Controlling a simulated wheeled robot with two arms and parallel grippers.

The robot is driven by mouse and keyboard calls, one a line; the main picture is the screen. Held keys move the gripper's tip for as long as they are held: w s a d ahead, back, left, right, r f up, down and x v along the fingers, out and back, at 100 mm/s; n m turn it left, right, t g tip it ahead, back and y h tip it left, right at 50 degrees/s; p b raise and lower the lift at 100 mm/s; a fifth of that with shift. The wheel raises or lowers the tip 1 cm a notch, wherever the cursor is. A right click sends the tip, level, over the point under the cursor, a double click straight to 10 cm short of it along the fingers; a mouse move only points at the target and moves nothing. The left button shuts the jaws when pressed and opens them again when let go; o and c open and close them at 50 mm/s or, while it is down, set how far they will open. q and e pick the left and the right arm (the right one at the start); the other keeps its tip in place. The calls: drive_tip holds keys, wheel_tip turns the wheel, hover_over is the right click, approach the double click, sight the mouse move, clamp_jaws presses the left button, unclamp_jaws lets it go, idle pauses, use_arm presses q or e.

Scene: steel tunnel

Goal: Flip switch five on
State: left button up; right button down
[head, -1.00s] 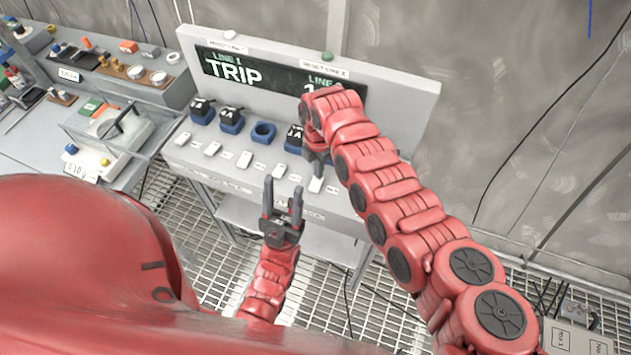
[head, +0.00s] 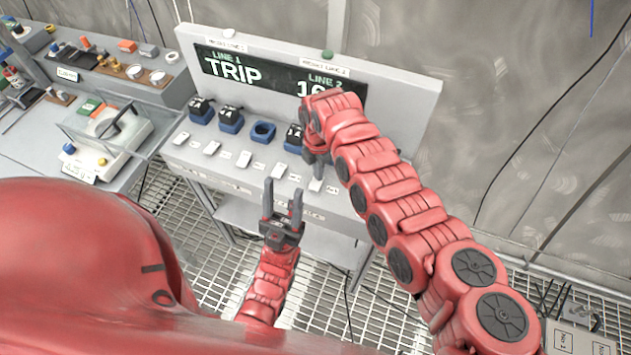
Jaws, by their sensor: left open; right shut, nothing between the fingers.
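A row of small white switches runs along the sloped front of the grey console (head: 225,180). Counting from the left, switch five (head: 316,185) is partly covered by my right gripper (head: 318,178). The gripper is shut and empty, pointing down at the switch's upper end; I cannot tell whether it touches. Whether the switch is on or off is not clear. Another white switch (head: 279,170) is just left of it. My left gripper (head: 283,192) is open and empty, in front of the console's front edge, fingers pointing at the console.
The console's display (head: 235,72) reads TRIP for line 1; line 2 is partly hidden by my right arm. Blue sockets, some with black plugs (head: 230,118), sit behind the switches. A bench with a clear-covered box (head: 105,135) stands at left. Grating floor lies below.

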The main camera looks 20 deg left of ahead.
drive_tip(key=shift+s, duration=0.1)
drive_tip(key=shift+r+p, duration=0.95)
drive_tip(key=shift+r, duration=0.35)
drive_tip(key=shift+r+p, duration=0.95)
drive_tip(key=shift+r, duration=1.2)
drive_tip(key=shift+f, duration=0.1)
